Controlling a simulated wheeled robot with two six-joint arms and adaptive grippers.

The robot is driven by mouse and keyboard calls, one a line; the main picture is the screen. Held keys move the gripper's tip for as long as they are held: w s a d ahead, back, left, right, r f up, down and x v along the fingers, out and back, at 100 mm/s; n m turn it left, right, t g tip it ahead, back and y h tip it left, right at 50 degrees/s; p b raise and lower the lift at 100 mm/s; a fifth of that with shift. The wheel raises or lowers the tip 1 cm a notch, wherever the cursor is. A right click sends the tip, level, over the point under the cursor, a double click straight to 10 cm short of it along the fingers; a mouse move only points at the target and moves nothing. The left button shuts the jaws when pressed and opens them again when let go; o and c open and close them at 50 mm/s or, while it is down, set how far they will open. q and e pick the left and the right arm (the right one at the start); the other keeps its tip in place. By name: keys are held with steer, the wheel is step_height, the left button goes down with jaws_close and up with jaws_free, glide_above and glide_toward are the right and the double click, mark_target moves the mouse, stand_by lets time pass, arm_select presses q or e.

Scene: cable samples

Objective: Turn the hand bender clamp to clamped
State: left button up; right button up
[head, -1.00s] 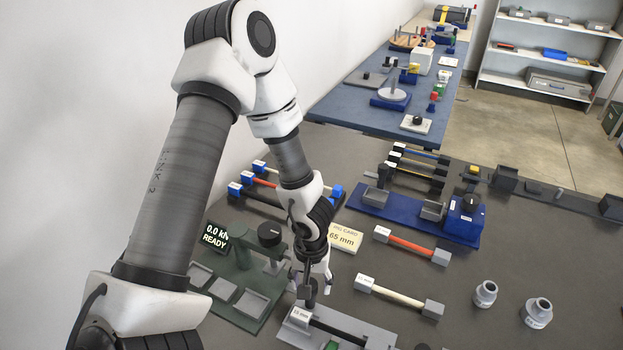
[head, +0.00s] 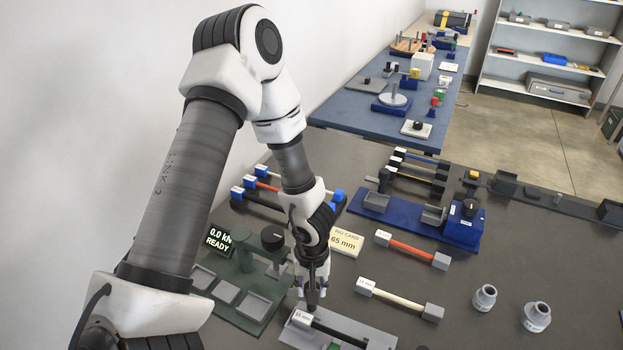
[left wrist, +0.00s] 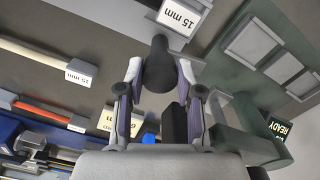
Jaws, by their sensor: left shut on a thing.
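The hand bender appears to be the light grey plate (head: 378,340) at the bottom of the head view. A black rod with a white end block (head: 301,319) labelled 15 mm lies on it. My left gripper (head: 313,288) points down over the plate's back left end. It is shut on a dark clamp handle (left wrist: 159,68), whose rounded end shows between the fingers in the left wrist view. In the head view the gripper mostly hides the handle, so its turn angle is hard to tell. My right gripper is not in view.
A dark green test stand (head: 236,318) with trays and a READY display (head: 218,239) stands close on the left. A yellow 65 mm card (head: 345,241), red and cream samples (head: 411,249) and a blue fixture (head: 400,220) lie beyond. Two grey fittings (head: 485,297) stand right.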

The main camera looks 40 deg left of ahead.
arm_select(q)
steer(key=n+p, duration=0.1)
steer(key=n, duration=0.2)
steer(key=n+p, duration=0.1)
steer(key=n, duration=0.7)
steer(key=shift+n, duration=0.3)
steer(key=n, duration=0.4)
steer(key=shift+f+n, duration=0.1)
steer(key=shift+n, duration=0.2)
steer(key=o, duration=1.2)
steer(key=shift+c, duration=0.2)
steer(key=shift+w, duration=0.1)
